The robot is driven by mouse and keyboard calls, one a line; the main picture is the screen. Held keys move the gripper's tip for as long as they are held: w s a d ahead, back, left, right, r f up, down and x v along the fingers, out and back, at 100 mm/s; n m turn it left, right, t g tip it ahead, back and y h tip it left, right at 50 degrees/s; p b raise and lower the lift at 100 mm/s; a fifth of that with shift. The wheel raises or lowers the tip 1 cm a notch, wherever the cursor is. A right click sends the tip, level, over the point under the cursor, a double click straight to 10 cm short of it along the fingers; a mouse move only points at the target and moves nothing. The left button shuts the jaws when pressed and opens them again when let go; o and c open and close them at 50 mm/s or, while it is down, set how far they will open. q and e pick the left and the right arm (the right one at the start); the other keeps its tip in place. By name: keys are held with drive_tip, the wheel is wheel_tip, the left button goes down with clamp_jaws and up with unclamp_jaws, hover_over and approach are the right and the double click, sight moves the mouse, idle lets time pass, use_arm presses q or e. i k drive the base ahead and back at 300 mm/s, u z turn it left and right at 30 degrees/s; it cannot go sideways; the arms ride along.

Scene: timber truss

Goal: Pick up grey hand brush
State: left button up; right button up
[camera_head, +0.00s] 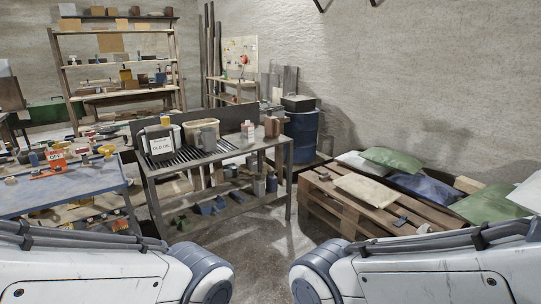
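I cannot clearly pick out a grey hand brush in the head view. A small dark grey item (400,221) lies on the front boards of the wooden pallet (340,208) at right. It is too small to tell whether it is the brush. My two white arms come in from the lower left and lower right, but both grippers are out of view.
A metal bench (225,152) with containers and bottles stands in the centre. A cluttered blue-topped table (70,197) is at left. A blue drum (303,133) stands behind the pallet, which bears several sacks (425,187). Some concrete floor (262,245) is clear in front.

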sight(326, 175)
drive_tip(key=u, duration=0.2)
drive_tip(key=i, duration=2.15)
drive_tip(key=z, duration=0.3)
drive_tip(key=i, duration=2.2)
drive_tip(key=z, duration=1.1)
drive_tip(key=i, duration=1.15)
drive_tip(key=z, duration=0.3)
